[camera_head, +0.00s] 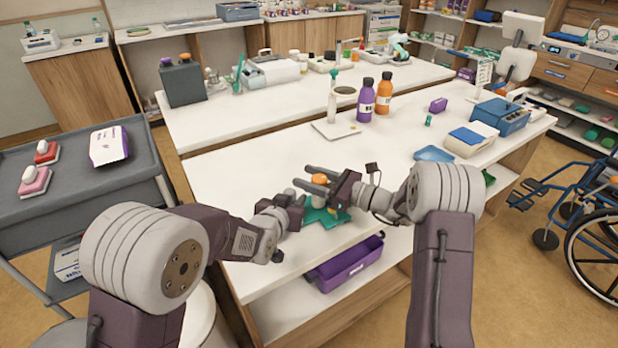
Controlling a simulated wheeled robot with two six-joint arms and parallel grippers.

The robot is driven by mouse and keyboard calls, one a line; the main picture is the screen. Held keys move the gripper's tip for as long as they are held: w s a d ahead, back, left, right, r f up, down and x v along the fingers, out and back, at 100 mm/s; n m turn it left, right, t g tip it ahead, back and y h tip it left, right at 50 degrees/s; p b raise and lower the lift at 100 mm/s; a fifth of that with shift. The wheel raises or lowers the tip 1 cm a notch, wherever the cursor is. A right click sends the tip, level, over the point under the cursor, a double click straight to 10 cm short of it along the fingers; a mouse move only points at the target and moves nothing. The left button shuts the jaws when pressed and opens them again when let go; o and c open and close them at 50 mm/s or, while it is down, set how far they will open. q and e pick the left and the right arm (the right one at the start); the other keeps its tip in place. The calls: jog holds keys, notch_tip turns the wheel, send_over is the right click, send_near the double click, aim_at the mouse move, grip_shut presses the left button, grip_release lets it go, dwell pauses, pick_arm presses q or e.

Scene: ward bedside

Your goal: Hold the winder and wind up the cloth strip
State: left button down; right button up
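A teal cloth (325,217) lies bunched on the near part of the white table, below my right gripper. A small device with an orange top (320,179), possibly the winder, stands by the cloth. My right gripper (303,176) comes in from the right with its two fingers apart, one on each side of the orange top; whether they touch it is unclear. My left gripper (297,205) is low at the left edge of the cloth. Its fingers are small and partly hidden, so its hold does not show.
On the white table (240,170) stand a purple bottle (365,102), an orange-brown bottle (384,95) and a flat plate (335,130). A blue box (500,117) is at the right. A purple bin (345,263) sits on the shelf below. The table's left part is clear.

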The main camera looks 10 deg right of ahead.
aim_at(319, 183)
jog(key=v, duration=1.2)
jog(key=shift+o, duration=1.2)
jog(key=v, duration=0.3)
jog(key=shift+w, duration=0.1)
jog(key=x, duration=1.2)
